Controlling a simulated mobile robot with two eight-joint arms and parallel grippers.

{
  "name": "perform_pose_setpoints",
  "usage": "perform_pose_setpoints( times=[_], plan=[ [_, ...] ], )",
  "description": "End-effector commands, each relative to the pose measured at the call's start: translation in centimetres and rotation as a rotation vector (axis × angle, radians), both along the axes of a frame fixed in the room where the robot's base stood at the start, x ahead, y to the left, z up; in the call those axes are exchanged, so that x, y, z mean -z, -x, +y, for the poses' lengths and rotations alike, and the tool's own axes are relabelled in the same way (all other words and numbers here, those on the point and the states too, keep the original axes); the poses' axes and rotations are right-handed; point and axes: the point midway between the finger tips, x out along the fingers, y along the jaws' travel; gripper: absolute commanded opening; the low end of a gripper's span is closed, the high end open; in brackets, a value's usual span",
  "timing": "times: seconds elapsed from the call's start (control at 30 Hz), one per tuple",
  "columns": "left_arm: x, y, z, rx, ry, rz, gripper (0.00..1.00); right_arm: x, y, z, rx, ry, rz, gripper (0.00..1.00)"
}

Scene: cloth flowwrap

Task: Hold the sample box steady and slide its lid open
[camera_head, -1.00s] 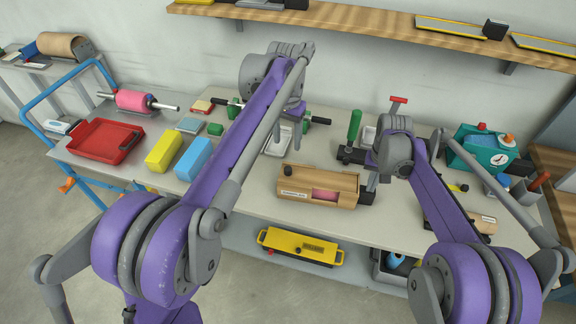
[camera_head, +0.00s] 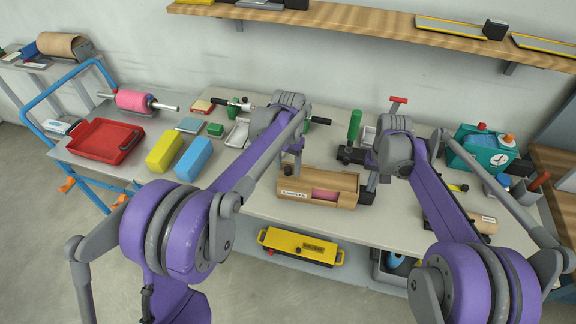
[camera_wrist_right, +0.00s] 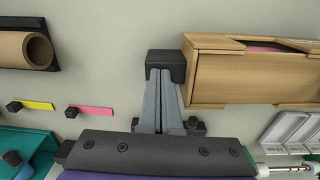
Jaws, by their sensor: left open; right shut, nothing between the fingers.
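The wooden sample box (camera_head: 348,202) stands near the table's front edge, with a white label on its front left. Pink contents (camera_head: 326,194) show through an opening in it; a pink strip also shows in the right wrist view (camera_wrist_right: 262,47). My left gripper (camera_head: 290,168) is open at the box's left end, around or just above the lid's dark knob, which it mostly hides. I cannot tell whether it touches the knob. My right gripper (camera_head: 368,196) is shut and empty, its black tips at the box's right end. In the right wrist view the tips (camera_wrist_right: 165,66) appear to touch that end.
Yellow (camera_head: 164,151) and blue (camera_head: 194,160) blocks and a red tray (camera_head: 105,141) lie to the left. A green-handled clamp (camera_head: 354,127) stands behind the right gripper. A teal container (camera_head: 482,150) is at the right. A yellow case (camera_head: 300,246) sits below, in front.

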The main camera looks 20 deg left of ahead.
Motion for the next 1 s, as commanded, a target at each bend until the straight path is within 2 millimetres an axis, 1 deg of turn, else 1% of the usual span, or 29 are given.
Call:
perform_pose_setpoints(
  times=[0.03,0.2,0.23,0.37,0.4,0.47,0.5,0.53,0.57,1.0],
  plan=[
    [0.16,0.02,0.0,0.0,0.0,0.0,0.59,0.3,0.14,0.07,-0.001,-0.001,0.004,0.0],
    [0.15,0.01,0.0,0.0,0.0,0.0,0.59,0.31,0.14,0.07,-0.001,-0.001,0.004,0.0],
    [0.14,0.01,0.0,0.0,0.0,0.0,0.57,0.31,0.14,0.07,-0.001,-0.001,0.004,0.0],
    [0.13,0.01,0.0,0.0,0.0,0.0,0.34,0.31,0.14,0.07,-0.001,-0.001,0.005,0.0],
    [0.13,0.01,0.0,0.0,0.0,0.0,0.27,0.31,0.14,0.07,-0.001,-0.001,0.005,0.0],
    [0.13,0.01,-0.01,0.0,0.0,0.0,0.16,0.31,0.15,0.08,-0.001,-0.001,0.005,0.0],
    [0.12,0.01,-0.01,0.0,0.0,0.0,0.09,0.31,0.15,0.08,-0.001,-0.001,0.005,0.0],
    [0.12,0.01,-0.01,0.0,0.0,0.0,0.03,0.32,0.15,0.08,-0.001,-0.001,0.005,0.0],
    [0.12,0.01,-0.01,0.0,0.0,0.0,0.0,0.32,0.15,0.07,-0.001,-0.001,0.005,0.0],
    [0.11,0.01,-0.01,0.0,0.0,0.0,0.0,0.32,0.15,0.08,-0.001,-0.001,0.005,0.0]
  ],
)
